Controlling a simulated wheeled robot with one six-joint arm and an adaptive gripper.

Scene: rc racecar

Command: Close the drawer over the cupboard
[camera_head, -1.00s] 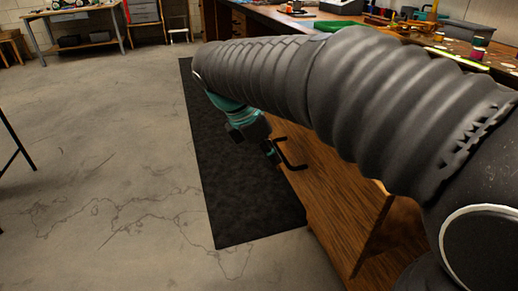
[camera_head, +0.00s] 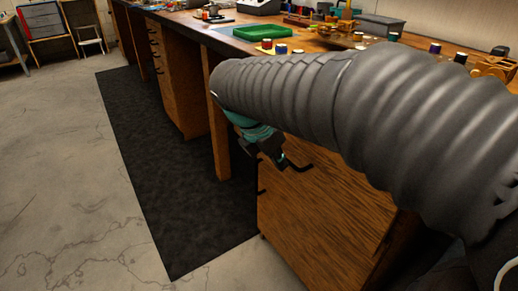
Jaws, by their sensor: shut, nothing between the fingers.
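The wooden cupboard unit (camera_head: 325,215) stands under the workbench, lower right of centre. Two small dark handles show along the unit's left edge. My grey ribbed arm crosses the right half and hides the unit's top, so I cannot tell how far the drawer stands out.
The workbench top (camera_head: 225,32) carries a green tray (camera_head: 262,32), several spools and tools. Another wooden drawer unit (camera_head: 187,82) and a bench leg (camera_head: 219,142) stand farther back. A dark mat (camera_head: 150,165) lies along the bench front. Concrete floor at left is clear.

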